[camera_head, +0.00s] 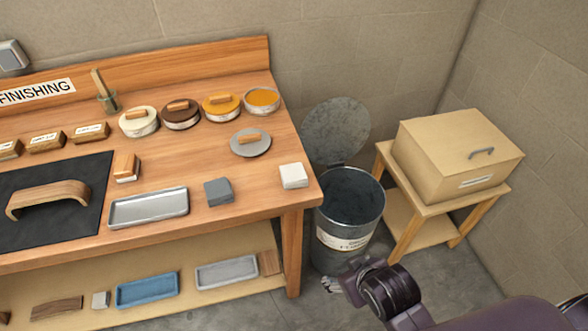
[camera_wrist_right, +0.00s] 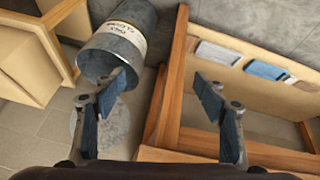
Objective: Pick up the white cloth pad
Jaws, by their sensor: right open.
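The white cloth pad (camera_head: 293,176) is a small block-shaped pad lying on the bench top near its right front corner. My right gripper (camera_head: 332,286) is low at the front, below the bench top and in front of the metal bin, well apart from the pad. In the wrist view my right gripper (camera_wrist_right: 160,88) has its two fingers wide apart with nothing between them. The pad does not show in the wrist view. My left gripper is not in view.
The wooden bench (camera_head: 255,205) has a grey block (camera_head: 218,191), a metal tray (camera_head: 148,208) and several tins. An open-lidded metal bin (camera_head: 349,213) stands right of the bench, close to my right gripper. A box (camera_head: 455,155) sits on a stand further right.

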